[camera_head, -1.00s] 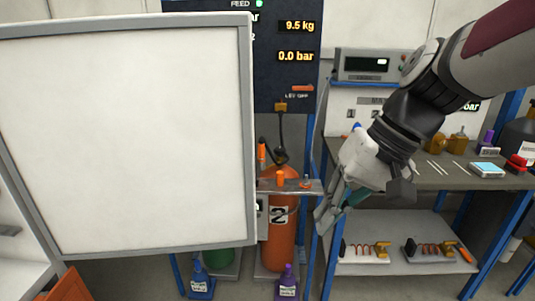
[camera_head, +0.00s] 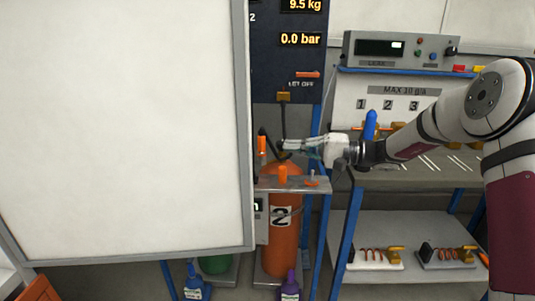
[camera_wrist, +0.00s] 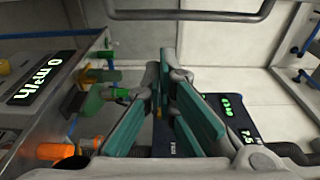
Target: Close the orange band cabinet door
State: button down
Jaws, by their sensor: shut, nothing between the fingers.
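A large white door panel with a grey frame (camera_head: 125,130) stands open and fills the left of the head view. Its top and left edges are cut off, and no orange band shows on the face turned to me. My gripper (camera_head: 290,146) points left, just right of the door's right edge, in front of the orange cylinder. It is shut and empty. In the wrist view its teal-padded fingers (camera_wrist: 167,75) reach forward with nothing held. I cannot tell how far the fingertips are from the door in depth.
Behind stand an orange cylinder (camera_head: 281,235) marked 2, a small grey shelf (camera_head: 315,185) with orange knobs, and a dark display panel (camera_head: 285,60). At right is a bench (camera_head: 440,178) with blue legs. An orange crate (camera_head: 38,289) sits at the lower left.

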jog(key=w+a, duration=0.2)
jog(key=a, duration=0.8)
jog(key=shift+s+d, duration=0.25)
jog(key=shift+s, duration=0.85)
jog(key=shift+s+d, duration=0.25)
jog(key=shift+s, duration=0.85)
